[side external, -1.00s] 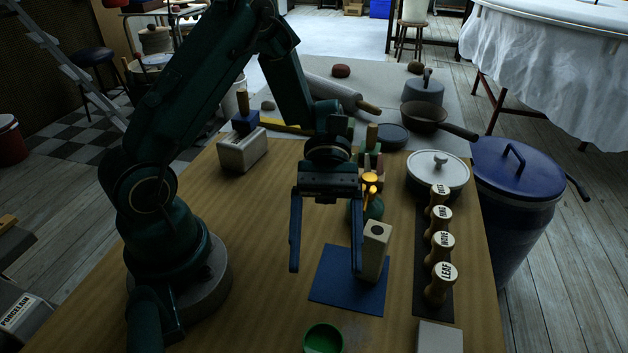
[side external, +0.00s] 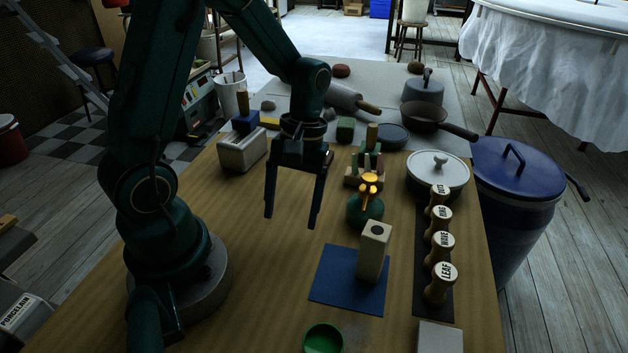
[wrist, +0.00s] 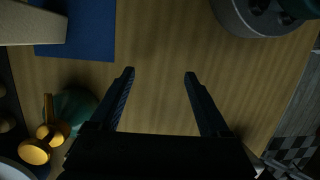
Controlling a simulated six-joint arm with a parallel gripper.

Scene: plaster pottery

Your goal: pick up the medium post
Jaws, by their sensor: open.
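I cannot tell for sure which thing is the medium post. A pale upright block (side external: 374,252) with a dark round spot on its top stands on the blue mat (side external: 330,285); it also shows at the top left of the wrist view (wrist: 30,25). A wooden post (side external: 372,134) rises among small coloured blocks behind the teal bottle, and another (side external: 243,102) stands by a blue block further left. My gripper (side external: 290,222) is open and empty above bare wood, left of the pale block. In the wrist view its fingers (wrist: 159,75) are apart with only tabletop between them.
A teal bottle with an orange top (side external: 365,210) stands behind the mat. Several labelled stamps (side external: 440,245) line the right edge, near a lidded pot (side external: 437,172). A green cup (side external: 323,338) is at the front. The table's middle is clear.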

